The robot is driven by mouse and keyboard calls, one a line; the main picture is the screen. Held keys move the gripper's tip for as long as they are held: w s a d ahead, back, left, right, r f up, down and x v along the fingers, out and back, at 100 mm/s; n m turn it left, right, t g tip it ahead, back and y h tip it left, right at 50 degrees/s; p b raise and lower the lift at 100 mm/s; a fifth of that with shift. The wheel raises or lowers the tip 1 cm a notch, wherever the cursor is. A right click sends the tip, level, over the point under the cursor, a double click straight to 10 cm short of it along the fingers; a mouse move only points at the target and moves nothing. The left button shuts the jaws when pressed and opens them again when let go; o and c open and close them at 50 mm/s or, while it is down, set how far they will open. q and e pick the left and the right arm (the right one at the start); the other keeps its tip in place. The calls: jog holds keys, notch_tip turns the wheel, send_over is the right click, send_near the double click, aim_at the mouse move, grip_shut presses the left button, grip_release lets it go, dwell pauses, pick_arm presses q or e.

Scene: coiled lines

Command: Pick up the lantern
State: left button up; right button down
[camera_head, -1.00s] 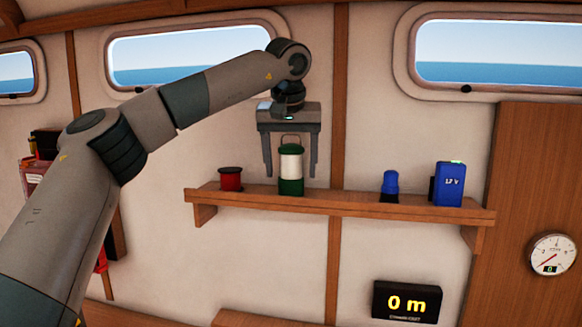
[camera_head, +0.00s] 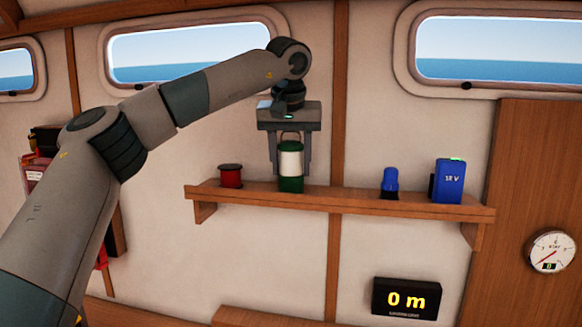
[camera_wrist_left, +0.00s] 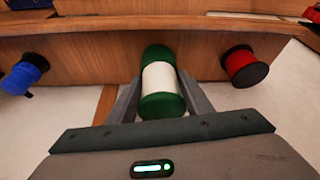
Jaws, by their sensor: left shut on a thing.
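The lantern (camera_head: 291,160) is a small cylinder with a green top, white middle and green base, with a thin handle on top. It stands upright on the wooden wall shelf (camera_head: 350,203). My left gripper (camera_head: 291,168) points down from above and is shut on the lantern, one finger on each side. In the left wrist view the lantern (camera_wrist_left: 160,82) lies between the two fingers (camera_wrist_left: 160,100). The lantern's base appears to be still on the shelf. My right gripper is not in view.
On the shelf, a red spool (camera_head: 230,176) stands left of the lantern. A blue-capped item (camera_head: 390,181) and a blue box (camera_head: 449,181) stand to the right, with free shelf between. A black display (camera_head: 406,299) and a round gauge (camera_head: 550,252) are lower right.

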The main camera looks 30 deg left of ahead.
pick_arm(q)
jog(key=shift+r, duration=0.15)
jog(key=shift+r, duration=0.55)
notch_tip(320, 180, up, 7)
jog(key=shift+r+b, duration=0.1)
jog(key=shift+b, duration=0.45)
jog(key=shift+r, duration=0.75)
